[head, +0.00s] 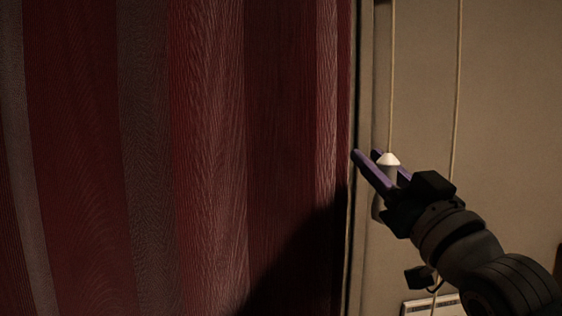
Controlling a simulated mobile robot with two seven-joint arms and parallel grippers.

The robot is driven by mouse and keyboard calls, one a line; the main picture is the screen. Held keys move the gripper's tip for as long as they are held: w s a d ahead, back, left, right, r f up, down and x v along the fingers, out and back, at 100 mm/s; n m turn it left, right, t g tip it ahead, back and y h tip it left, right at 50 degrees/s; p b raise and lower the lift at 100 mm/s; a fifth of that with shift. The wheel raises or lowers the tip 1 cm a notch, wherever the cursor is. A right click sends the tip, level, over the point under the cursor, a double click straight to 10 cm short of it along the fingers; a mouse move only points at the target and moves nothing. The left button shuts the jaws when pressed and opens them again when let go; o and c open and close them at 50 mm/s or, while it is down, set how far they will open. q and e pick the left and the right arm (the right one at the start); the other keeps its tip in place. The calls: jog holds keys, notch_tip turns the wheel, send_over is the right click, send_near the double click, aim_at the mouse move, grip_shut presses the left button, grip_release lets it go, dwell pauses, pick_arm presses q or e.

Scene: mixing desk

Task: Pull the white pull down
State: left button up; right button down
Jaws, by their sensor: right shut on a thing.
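The white pull (389,160) hangs on a thin cord in the right part of the head view. Its cone-shaped top shows between the fingers of my right gripper (368,163), and its lower part is partly hidden by them. My right gripper has purple fingers and comes in from the lower right. It is shut on the pull. My left gripper is not in view.
A red and grey striped curtain (200,130) fills the left and middle. A second cord (457,90) hangs to the right of the pull, against a beige wall (515,110). A white box with a slotted top (420,307) shows at the bottom, partly cut off.

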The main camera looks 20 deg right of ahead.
notch_tip(320, 180, down, 55)
jog(key=b, duration=4.7)
jog(key=c, duration=0.6)
grip_release()
jog(key=shift+c, duration=0.2)
jog(key=v, duration=1)
jog(key=shift+r, duration=0.15)
